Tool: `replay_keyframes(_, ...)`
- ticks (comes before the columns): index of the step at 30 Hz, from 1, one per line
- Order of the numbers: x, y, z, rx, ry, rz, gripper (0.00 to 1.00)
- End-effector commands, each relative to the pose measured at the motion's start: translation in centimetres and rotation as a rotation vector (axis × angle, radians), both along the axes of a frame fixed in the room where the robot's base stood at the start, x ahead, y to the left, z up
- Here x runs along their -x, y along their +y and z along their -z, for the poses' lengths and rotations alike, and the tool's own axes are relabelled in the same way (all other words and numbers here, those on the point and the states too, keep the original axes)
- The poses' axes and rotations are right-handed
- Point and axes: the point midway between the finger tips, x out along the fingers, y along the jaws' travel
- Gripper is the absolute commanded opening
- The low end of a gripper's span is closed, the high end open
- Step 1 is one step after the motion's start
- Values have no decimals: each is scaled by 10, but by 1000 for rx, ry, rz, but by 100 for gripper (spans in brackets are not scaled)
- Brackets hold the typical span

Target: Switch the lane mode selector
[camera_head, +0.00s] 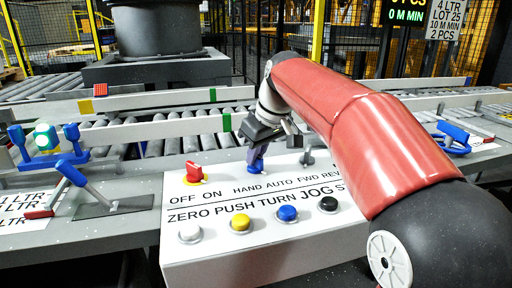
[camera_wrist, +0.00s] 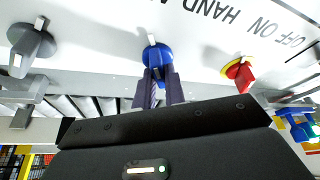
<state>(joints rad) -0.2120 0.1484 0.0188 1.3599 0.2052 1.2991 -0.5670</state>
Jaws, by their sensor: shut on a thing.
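The lane mode selector, a blue rotary knob labelled HAND AUTO (camera_head: 256,168), sits on the white control panel (camera_head: 190,262). It also shows in the wrist view as a blue knob with a white pointer mark (camera_wrist: 155,55). My gripper (camera_head: 257,153) reaches down from above, its fingers closed on the blue knob. In the wrist view the two dark fingers (camera_wrist: 158,84) stand on either side of the knob's handle. The knob's exact angle is partly hidden by the fingers.
A red OFF ON knob (camera_head: 194,172) is left of the selector, and a grey FWD REV knob (camera_head: 307,156) is right. White, yellow, blue and black buttons (camera_head: 288,213) line the panel's front. Roller conveyors with rails (camera_head: 150,131) lie behind. A blue-handled lever (camera_head: 71,173) stands left.

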Motion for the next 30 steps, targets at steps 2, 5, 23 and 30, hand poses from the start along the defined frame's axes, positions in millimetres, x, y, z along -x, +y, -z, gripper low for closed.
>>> replay_keyframes(2, -1, 0, -2, -1, -1, -37, 0)
replay_keyframes(5, -1, 0, -2, -1, -2, -75, 0)
replay_keyframes(23, -1, 0, -1, -1, -3, -132, 0)
replay_keyframes(30, -1, 0, -1, 0, -2, -131, 34)
